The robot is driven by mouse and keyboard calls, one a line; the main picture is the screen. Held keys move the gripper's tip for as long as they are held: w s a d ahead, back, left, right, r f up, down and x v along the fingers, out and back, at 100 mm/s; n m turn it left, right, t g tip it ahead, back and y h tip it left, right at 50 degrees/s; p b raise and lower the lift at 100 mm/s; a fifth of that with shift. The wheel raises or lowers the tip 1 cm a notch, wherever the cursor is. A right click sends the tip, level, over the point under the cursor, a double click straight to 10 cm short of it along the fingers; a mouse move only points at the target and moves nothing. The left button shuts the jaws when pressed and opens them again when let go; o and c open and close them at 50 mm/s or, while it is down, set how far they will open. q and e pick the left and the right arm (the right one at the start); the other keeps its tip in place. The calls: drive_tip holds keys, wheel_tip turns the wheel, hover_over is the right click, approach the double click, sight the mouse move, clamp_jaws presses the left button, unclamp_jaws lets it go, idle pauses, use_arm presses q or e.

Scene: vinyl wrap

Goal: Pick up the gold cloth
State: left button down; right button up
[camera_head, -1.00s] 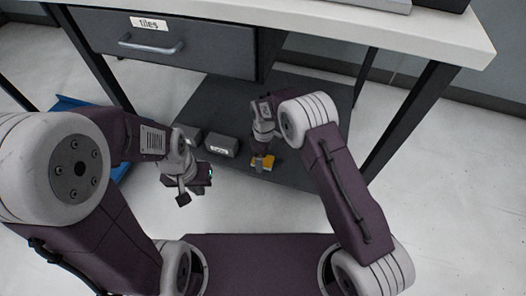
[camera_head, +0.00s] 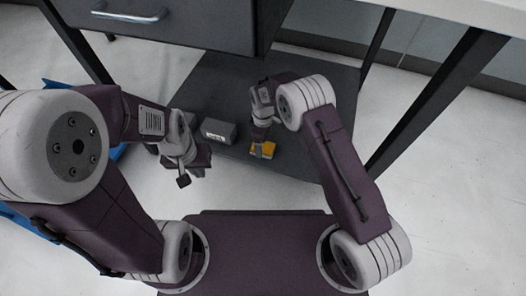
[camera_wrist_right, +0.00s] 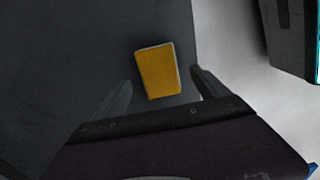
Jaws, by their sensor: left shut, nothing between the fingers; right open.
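The gold cloth (camera_head: 263,150) is a small, flat yellow-gold rectangle on the dark lower shelf (camera_head: 215,88) under the table. In the right wrist view the cloth (camera_wrist_right: 158,71) lies just ahead of my right gripper (camera_wrist_right: 160,88), between the lines of its two spread fingers. My right gripper (camera_head: 261,138) is open, points down over the cloth and partly covers it in the head view. Nothing is in its grip. My left gripper (camera_head: 196,170) is shut and empty, out in front of the shelf to the left of the cloth.
A grey box (camera_head: 218,131) with a white label sits on the shelf left of the cloth. A drawer (camera_head: 160,22) with a metal handle hangs above the shelf. Dark table legs (camera_head: 440,95) stand at the right. A blue object (camera_head: 22,222) is at the far left.

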wheel_tip(320, 180, down, 3)
drive_tip(key=shift+f+b, duration=0.1)
drive_tip(key=shift+b, duration=0.5)
drive_tip(key=shift+r, duration=0.3)
drive_tip(key=c, duration=1.4)
use_arm(q)
wheel_tip(320, 180, down, 2)
drive_tip(key=shift+f, duration=0.15)
use_arm(e)
drive_tip(key=shift+c, duration=0.2)
